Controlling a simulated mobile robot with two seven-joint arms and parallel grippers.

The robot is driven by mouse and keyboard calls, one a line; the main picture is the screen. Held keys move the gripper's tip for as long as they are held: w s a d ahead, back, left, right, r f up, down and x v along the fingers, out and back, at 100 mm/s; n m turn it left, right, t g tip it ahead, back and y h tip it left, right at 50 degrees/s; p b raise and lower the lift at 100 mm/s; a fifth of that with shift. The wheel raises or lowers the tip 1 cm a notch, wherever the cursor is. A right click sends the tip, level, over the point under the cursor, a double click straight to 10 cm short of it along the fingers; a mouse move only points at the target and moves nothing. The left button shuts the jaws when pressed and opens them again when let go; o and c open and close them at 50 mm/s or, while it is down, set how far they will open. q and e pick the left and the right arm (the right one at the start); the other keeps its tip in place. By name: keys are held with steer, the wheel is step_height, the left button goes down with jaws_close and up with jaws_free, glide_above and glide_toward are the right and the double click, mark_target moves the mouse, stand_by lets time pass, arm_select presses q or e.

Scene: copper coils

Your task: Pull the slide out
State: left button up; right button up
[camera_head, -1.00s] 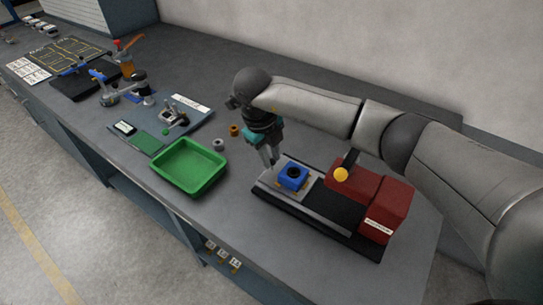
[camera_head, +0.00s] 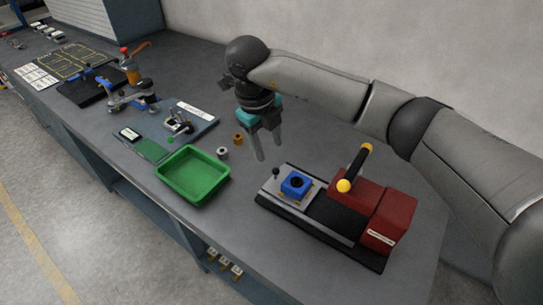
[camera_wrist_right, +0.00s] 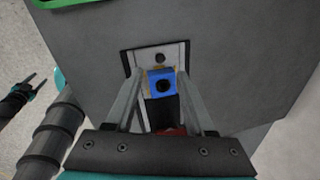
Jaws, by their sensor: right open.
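The slide (camera_head: 276,188) is a light metal plate on the black base of a red press (camera_head: 358,197). It carries a blue block (camera_head: 297,185) with a dark round hole, and a small dark knob (camera_head: 276,172) stands at its far left end. In the right wrist view, the slide (camera_wrist_right: 172,53), the knob (camera_wrist_right: 159,58) and the blue block (camera_wrist_right: 162,83) show between the fingers. My right gripper (camera_head: 269,157) is open and empty, above and behind the knob, apart from it. In the right wrist view a dark two-fingered gripper (camera_wrist_right: 36,84) shows at the left edge, seemingly my left, with fingers spread.
A green tray (camera_head: 193,176) stands left of the press. A yellow-tipped lever (camera_head: 355,167) rises from the press. The bench in front of the slide is clear.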

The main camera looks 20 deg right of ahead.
step_height(320, 180, up, 7)
steer(key=a, duration=0.1)
steer(key=shift+s+a, duration=0.15)
steer(key=shift+s, duration=0.2)
